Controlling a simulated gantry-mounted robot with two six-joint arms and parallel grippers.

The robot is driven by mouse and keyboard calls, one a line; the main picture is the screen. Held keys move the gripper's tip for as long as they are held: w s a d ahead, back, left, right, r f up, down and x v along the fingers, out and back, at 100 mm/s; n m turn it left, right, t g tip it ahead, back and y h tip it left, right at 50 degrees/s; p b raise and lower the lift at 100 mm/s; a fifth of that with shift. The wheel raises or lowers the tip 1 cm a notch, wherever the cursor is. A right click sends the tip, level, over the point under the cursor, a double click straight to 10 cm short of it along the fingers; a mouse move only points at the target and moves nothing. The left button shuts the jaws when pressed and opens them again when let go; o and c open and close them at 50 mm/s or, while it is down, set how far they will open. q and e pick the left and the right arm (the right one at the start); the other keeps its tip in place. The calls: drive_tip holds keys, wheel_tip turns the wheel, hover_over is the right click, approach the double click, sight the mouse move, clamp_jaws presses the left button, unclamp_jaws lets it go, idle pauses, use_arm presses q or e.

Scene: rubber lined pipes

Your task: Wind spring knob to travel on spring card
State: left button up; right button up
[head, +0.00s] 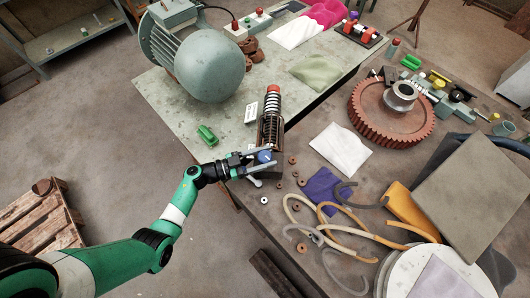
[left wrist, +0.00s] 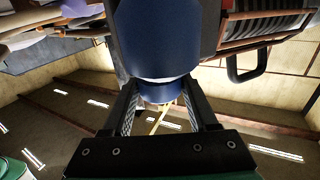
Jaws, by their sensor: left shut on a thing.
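A spring device (head: 271,122) with a coil spring and a reddish top lies along the edge of the green-grey table. A blue knob (head: 265,156) is at its near end. My left gripper (head: 262,160) reaches in from the left and is shut on the blue knob, with a finger on each side. In the left wrist view the blue knob (left wrist: 158,45) fills the space between the two fingers (left wrist: 160,100). A small white card (head: 251,112) with dark marks stands beside the spring, on its left; its writing is too small to read. My right gripper is not in view.
A large motor (head: 200,55) and a green clip (head: 206,135) are on the same table. The adjoining table holds a big red gear (head: 385,118), a white cloth (head: 341,148), a purple cloth (head: 327,188) and tangled hoses (head: 340,235). Small washers lie near the knob.

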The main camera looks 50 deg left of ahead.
use_arm(q)
drive_tip(key=shift+a+f+m+g+h+b, duration=0.15)
drive_tip(key=shift+m+g+h+b, duration=0.1)
drive_tip(key=shift+m+g+h, duration=0.25)
drive_tip(key=shift+f+m+g+h+b, duration=0.1)
drive_tip(key=shift+m+g+h+b, duration=0.25)
drive_tip(key=shift+h, duration=0.35)
drive_tip(key=m+g+h+b, duration=0.2)
drive_tip(key=g+b, duration=0.1)
drive_tip(key=b, duration=0.2)
drive_tip(key=m+g+h+b, duration=0.3)
drive_tip(key=b, duration=0.2)
drive_tip(key=m+g+h+b, duration=0.2)
drive_tip(key=m+g+b, duration=0.1)
drive_tip(key=b, duration=0.2)
drive_tip(key=shift+f+g+h, duration=0.3)
drive_tip(key=shift+g, duration=0.05)
drive_tip(key=shift+r+m+g+b, duration=0.25)
drive_tip(key=shift+m+g+b, duration=0.1)
drive_tip(key=shift+g+b, duration=0.2)
drive_tip(key=shift+r, duration=0.1)
drive_tip(key=o, duration=1.4)
drive_tip(key=shift+d, duration=0.2)
drive_tip(key=shift+c, duration=0.2)
drive_tip(key=shift+r, duration=0.1)
